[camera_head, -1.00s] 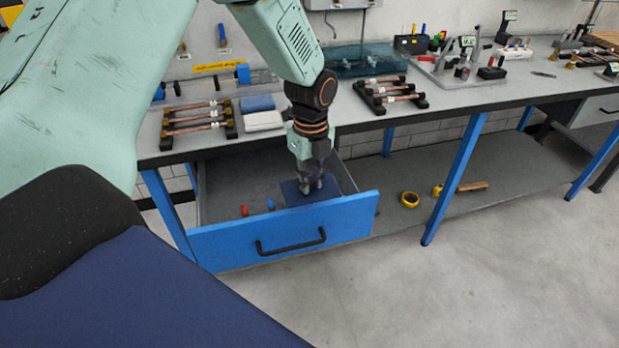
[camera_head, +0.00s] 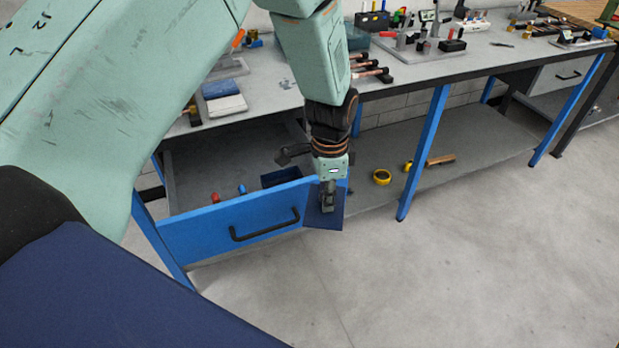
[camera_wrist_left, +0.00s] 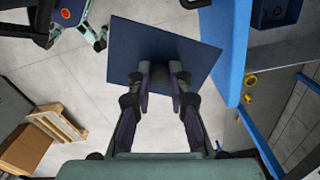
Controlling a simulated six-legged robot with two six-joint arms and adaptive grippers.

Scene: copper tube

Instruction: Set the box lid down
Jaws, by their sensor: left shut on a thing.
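The box lid is a flat dark blue square plate (camera_head: 325,219). My left gripper (camera_head: 327,200) is shut on it and holds it in the air, in front of the open drawer's right end in the head view. In the left wrist view the lid (camera_wrist_left: 160,38) is between the fingertips of my left gripper (camera_wrist_left: 160,78), with bare floor behind it. The open dark blue box (camera_head: 281,177) lies in the drawer, behind the front panel; the left wrist view shows it at the top right (camera_wrist_left: 277,12). My right gripper is not in view.
The blue-fronted drawer (camera_head: 200,229) stands open, with small red and blue items inside. The grey bench top (camera_head: 420,62) bears copper tubes, tools and a white block. A yellow tape roll (camera_head: 382,177) and a hammer lie on the lower shelf. The floor in front is clear.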

